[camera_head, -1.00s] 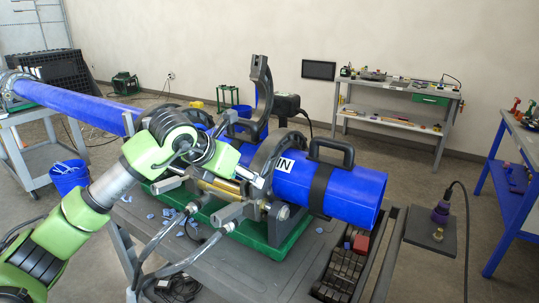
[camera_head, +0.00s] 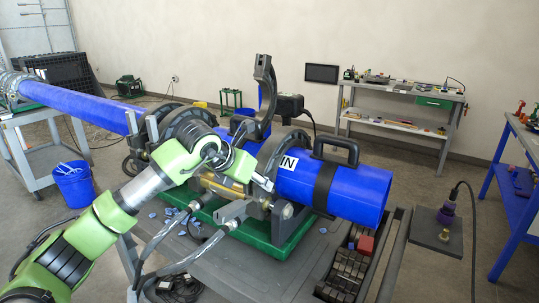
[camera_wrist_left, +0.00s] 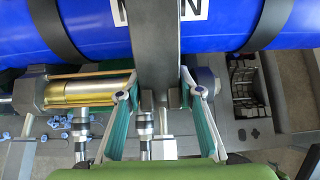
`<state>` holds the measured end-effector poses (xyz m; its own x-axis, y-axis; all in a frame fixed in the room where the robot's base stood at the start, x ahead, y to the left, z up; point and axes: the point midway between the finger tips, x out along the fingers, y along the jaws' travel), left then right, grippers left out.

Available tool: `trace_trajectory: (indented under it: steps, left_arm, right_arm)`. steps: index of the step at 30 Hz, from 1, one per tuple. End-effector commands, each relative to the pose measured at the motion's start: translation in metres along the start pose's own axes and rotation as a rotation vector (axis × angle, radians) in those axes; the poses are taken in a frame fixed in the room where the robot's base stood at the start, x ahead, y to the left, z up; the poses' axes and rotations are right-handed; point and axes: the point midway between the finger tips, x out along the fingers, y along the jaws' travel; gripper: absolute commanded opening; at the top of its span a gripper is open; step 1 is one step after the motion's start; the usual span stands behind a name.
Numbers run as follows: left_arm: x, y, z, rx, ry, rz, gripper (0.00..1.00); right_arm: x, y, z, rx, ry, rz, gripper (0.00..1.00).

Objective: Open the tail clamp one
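The dark grey clamp ring (camera_head: 272,152) nearest the pipe's free end is closed over the blue pipe (camera_head: 358,192) beside its "IN" label. I cannot tell which clamp is tail clamp one. A second clamp half (camera_head: 265,92) stands raised and open behind it. My left gripper (camera_head: 266,184) is at the near side of the closed clamp. In the left wrist view my left gripper (camera_wrist_left: 160,88) has its fingers apart, one on each side of the clamp's grey bar (camera_wrist_left: 155,40). Contact between fingertips and clamp is unclear. My right gripper is out of view.
A brass-coloured cylinder (camera_wrist_left: 90,90) lies left of the fingers. A black handle (camera_head: 336,146) is strapped on the pipe. Hoses (camera_head: 190,258) hang at the cart's front. A tray of dark blocks (camera_head: 346,270) sits at the cart's right. A blue bucket (camera_head: 73,184) stands at left.

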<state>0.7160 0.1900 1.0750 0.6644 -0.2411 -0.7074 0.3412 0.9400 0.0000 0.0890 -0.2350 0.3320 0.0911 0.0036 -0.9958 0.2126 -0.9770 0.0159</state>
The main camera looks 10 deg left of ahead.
Motion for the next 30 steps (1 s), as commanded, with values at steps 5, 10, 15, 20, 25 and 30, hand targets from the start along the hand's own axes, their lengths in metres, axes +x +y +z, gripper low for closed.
trace_trajectory:
  steps: [5, 10, 15, 20, 25, 30]
  left_arm:
    - [0.000, 0.000, 0.000, 0.000, 0.000, 0.000, 0.14]
    - [-0.004, 0.000, 0.004, 0.000, -0.001, 0.000, 0.14]
    - [-0.014, 0.000, 0.020, 0.000, -0.008, 0.001, 0.14]
    - [-0.025, 0.000, 0.035, 0.000, -0.013, 0.001, 0.14]
    - [-0.033, 0.001, 0.047, 0.000, -0.015, 0.001, 0.14]
    - [-0.033, 0.001, 0.046, 0.000, -0.015, 0.002, 0.14]
  right_arm:
    - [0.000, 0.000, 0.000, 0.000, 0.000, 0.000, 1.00]
    - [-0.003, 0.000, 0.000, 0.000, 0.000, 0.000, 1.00]
    - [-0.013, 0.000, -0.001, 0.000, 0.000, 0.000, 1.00]
    - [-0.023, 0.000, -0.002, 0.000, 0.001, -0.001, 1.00]
    - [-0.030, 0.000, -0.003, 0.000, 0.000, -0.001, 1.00]
    - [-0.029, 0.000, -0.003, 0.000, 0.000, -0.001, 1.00]
